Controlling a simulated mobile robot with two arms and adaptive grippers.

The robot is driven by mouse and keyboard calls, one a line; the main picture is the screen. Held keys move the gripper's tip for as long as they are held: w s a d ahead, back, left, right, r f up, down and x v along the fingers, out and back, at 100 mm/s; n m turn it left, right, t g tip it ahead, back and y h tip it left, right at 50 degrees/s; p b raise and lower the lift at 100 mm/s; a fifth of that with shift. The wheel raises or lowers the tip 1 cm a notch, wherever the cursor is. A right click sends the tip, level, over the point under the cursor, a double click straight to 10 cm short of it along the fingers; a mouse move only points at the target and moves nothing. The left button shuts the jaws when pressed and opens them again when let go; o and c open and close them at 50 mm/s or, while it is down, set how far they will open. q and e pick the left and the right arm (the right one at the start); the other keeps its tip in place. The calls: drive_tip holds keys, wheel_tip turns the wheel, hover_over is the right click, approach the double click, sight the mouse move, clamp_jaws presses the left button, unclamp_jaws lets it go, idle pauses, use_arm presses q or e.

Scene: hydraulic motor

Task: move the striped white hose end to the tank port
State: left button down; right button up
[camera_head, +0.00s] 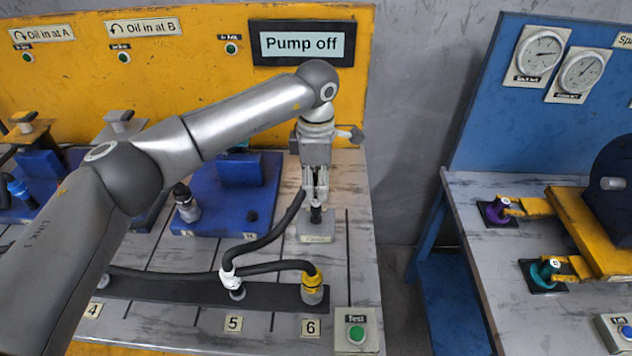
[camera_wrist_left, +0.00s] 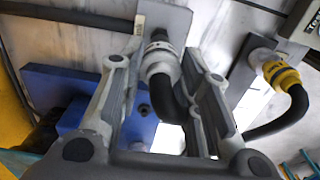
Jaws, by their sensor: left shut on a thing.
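My left gripper (camera_head: 317,190) is shut on the striped white hose end, which shows as a pale banded fitting (camera_wrist_left: 158,62) between the fingers in the left wrist view. Its black hose (camera_head: 270,237) bends away and runs down to the left. The hose end points down at the tank port's grey plate (camera_head: 318,228), which also shows in the left wrist view (camera_wrist_left: 180,18). A dark upright piece shows just below the fingers. I cannot tell whether the hose end is seated on the port or just above it. My right gripper is out of view.
A white fitting (camera_head: 231,279) stands at label 5 and a yellow hose end (camera_head: 313,286) at label 6, on a dark strip. A blue block (camera_head: 238,190) lies left of the port. The yellow panel stands behind. A gap separates the second table (camera_head: 470,200).

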use_arm(q)
drive_tip(key=shift+f+b, duration=0.45)
drive_tip(key=shift+f, duration=0.3)
drive_tip(key=c, duration=1.5)
unclamp_jaws()
drive_tip(key=shift+f, duration=0.1)
drive_tip(key=o, duration=0.5)
drive_tip(key=shift+o, duration=0.2)
drive_tip(key=shift+r+p, duration=1.55)
drive_tip(key=shift+r, duration=1.6)
